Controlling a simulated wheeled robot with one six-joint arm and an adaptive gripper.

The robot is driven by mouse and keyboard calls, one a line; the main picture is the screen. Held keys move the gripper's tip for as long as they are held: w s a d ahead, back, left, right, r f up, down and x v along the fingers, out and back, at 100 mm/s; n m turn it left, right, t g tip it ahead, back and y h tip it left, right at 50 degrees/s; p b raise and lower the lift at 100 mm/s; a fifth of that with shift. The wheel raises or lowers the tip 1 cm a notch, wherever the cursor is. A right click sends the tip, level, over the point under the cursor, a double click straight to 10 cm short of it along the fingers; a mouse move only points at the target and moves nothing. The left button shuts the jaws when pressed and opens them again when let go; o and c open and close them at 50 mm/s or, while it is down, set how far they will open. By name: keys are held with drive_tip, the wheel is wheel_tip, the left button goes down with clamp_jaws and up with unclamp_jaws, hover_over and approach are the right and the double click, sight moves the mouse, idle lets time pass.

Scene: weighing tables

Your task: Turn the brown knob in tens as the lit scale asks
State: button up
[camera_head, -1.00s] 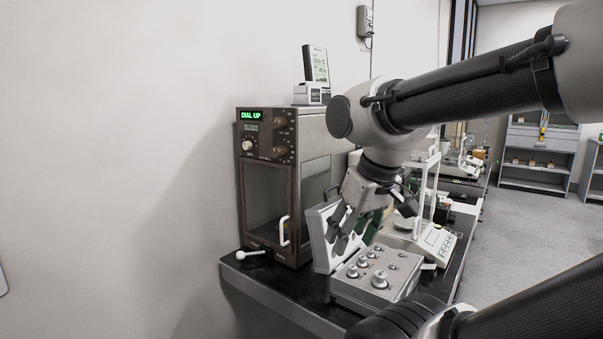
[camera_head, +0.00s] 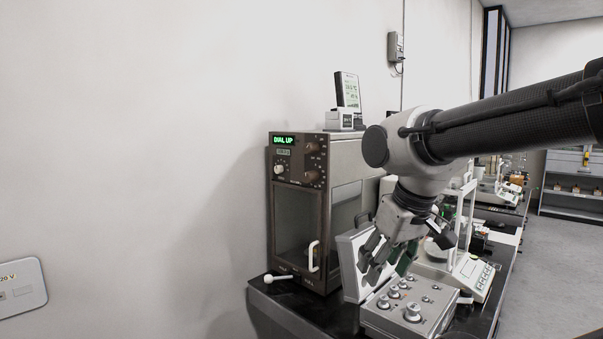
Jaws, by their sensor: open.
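The brown scale (camera_head: 332,235) stands at the table's left end, with its glass door shut. Its lit green display (camera_head: 283,140) reads "DIAL UP". Two brown knobs sit at the right of its front panel, an upper one (camera_head: 313,148) and a lower one (camera_head: 312,176). A white knob (camera_head: 279,169) sits at the left. A small second readout is too small to read. My gripper (camera_head: 370,262) is open and empty, pointing down. It is to the right of and below the knobs, apart from them, in front of the weight case's raised lid.
An open grey weight case (camera_head: 385,325) with several metal weights is below my gripper. A white lever (camera_head: 278,278) sticks out at the scale's lower left. A white balance (camera_head: 473,277) stands to the right. A small display device (camera_head: 348,92) rests on the scale.

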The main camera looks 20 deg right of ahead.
idle(0.8)
drive_tip(key=n+t+h, duration=0.3)
drive_tip(key=n+h, duration=1.4)
drive_tip(key=n, duration=0.3)
approach(306, 178)
drive_tip(key=x, duration=1.1)
drive_tip(key=shift+c, duration=0.4)
